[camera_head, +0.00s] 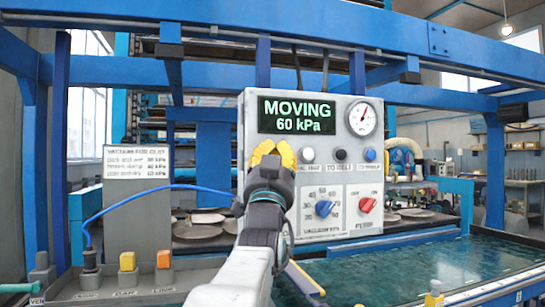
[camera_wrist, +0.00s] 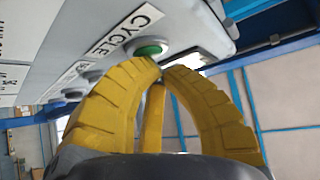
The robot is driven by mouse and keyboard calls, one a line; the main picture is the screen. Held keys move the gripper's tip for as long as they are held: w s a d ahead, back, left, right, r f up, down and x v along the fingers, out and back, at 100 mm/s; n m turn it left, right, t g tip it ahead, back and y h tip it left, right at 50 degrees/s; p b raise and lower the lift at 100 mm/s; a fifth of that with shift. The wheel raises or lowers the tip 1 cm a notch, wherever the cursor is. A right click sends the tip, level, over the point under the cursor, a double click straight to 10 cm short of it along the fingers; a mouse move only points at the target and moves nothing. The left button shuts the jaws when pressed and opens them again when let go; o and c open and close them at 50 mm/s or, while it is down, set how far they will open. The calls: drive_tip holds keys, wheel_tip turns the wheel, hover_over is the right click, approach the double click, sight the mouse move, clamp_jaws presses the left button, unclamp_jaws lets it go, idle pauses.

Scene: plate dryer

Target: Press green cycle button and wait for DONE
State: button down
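The grey control panel (camera_head: 350,100) faces me in the head view. Its dark display (camera_head: 297,115) reads "MOVING 60 kPa" in green. The green cycle button (camera_wrist: 150,49) shows in the wrist view beside a "CYCLE" label (camera_wrist: 123,34); in the head view my gripper hides it. My gripper (camera_head: 271,150) has yellow ribbed fingers and is in front of the panel's left part. In the wrist view its fingertips (camera_wrist: 160,68) come together just below the button, with nothing between them. I cannot tell whether they touch the button.
White (camera_head: 307,155), black (camera_head: 340,155) and blue (camera_head: 370,154) buttons line the panel. Below are a blue knob (camera_head: 324,208), a red knob (camera_head: 367,205) and, at the top right, a gauge (camera_head: 362,118). A blue hose (camera_head: 150,191) runs left. Blue frame beams (camera_head: 270,32) cross overhead.

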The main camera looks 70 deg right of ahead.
drive_tip(key=shift+s+a+f+b, duration=0.15)
drive_tip(key=shift+a+b, duration=0.1)
drive_tip(key=shift+b, duration=0.3)
drive_tip(key=shift+s+a+b, duration=0.25)
drive_tip(key=shift+a+b, duration=0.25)
drive_tip(key=shift+b, duration=0.2)
